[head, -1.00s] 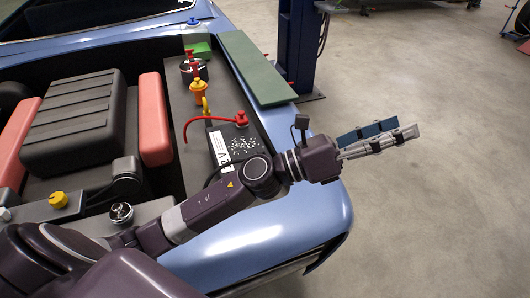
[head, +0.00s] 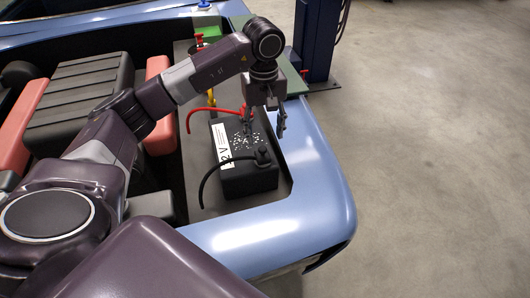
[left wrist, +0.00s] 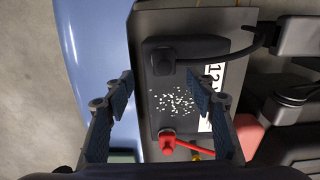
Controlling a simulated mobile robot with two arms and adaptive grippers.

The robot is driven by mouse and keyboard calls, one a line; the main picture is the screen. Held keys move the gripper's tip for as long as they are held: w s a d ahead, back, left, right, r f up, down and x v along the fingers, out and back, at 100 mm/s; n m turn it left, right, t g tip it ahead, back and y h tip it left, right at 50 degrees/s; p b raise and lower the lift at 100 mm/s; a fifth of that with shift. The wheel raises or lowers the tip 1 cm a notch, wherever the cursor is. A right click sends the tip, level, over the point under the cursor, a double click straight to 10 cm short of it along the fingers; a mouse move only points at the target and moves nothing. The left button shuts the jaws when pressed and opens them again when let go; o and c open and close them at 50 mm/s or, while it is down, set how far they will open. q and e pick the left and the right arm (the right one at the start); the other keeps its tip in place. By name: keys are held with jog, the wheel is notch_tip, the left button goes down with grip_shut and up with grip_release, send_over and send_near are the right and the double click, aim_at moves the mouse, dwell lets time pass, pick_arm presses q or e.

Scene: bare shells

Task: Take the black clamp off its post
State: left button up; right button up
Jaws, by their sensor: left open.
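The black clamp (head: 262,156) sits on a post of the dark 12 V battery (head: 252,183), with a black cable running off it. In the left wrist view the black clamp (left wrist: 165,62) lies near the top of the battery. My left gripper (head: 264,132) is open and empty, pointing down above the battery. In the left wrist view its fingertips (left wrist: 161,84) stand apart, with the black clamp just beyond them. The red clamp (left wrist: 169,143) is on the other post, between the finger bases in that view. My right gripper is in neither view.
The blue car body (head: 320,190) curves around the battery bay. A red cable (head: 200,111) leads from the red clamp. Dark engine parts and a salmon block (head: 158,70) lie to the left. A lift post (head: 315,40) stands behind. Open floor is at right.

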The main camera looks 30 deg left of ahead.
aim_at(262, 149)
pick_arm(q)
jog(key=shift+s+a+f, duration=0.1)
jog(key=shift+a+f, duration=0.15)
jog(key=shift+f, duration=0.05)
jog(key=shift+f+p, duration=0.45)
jog(key=shift+f, duration=0.35)
notch_tip(262, 149, down, 5)
jog(key=shift+s+r+p, duration=0.15)
jog(key=shift+p, duration=1.1)
jog(key=shift+f, duration=0.35)
jog(key=shift+c, duration=0.5)
jog(key=c, duration=1.1)
jog(key=shift+r, duration=0.1)
jog(key=shift+c, duration=0.2)
